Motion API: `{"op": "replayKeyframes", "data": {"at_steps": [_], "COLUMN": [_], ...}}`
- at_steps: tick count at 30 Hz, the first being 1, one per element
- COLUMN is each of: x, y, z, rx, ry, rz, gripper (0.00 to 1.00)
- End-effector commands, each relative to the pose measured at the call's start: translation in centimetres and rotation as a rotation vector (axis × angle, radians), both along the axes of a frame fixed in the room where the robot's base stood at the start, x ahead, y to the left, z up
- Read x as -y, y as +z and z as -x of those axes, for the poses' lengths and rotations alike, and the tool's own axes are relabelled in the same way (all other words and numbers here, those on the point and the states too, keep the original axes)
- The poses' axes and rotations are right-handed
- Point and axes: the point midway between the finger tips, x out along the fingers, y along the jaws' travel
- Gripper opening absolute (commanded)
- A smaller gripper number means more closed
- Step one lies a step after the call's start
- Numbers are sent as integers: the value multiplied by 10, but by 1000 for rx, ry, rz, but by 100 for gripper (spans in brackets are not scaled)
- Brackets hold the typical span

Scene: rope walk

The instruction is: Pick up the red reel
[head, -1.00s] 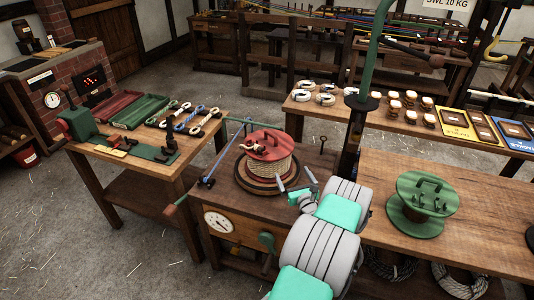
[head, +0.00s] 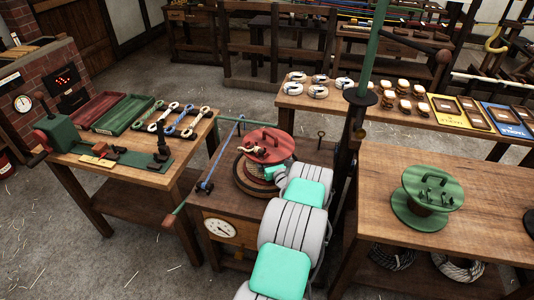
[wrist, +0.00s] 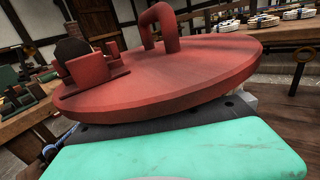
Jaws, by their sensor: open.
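The red reel (head: 268,140) stands upright on a round dark base on the wooden bench with a dial. My gripper (head: 268,170) is at the near side of the reel, low beside the wound part. Its fingers are hidden under the disc in the wrist view, and I see nothing held clear of the bench.
A green reel (head: 427,198) stands on the bench to the right. A green post (head: 370,50) rises just right of the red reel. A blue bar (head: 222,155) lies left of it. The left table (head: 145,172) holds trays and rope pieces.

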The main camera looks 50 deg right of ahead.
Motion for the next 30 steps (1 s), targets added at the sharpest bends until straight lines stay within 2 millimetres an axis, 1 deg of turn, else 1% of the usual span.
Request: {"op": "replayKeyframes", "data": {"at_steps": [1,3,8,9,30], "x": [2,4,4,4,3], "y": [0,-1,-2,-1,-1], "z": [-6,-9,-10,-10,-11], "rx": [-1,0,0,0,0], "ry": [1,1,1,2,4], "rz": [0,-1,-1,-1,-1], "gripper": [100,100,100,98,41]}}
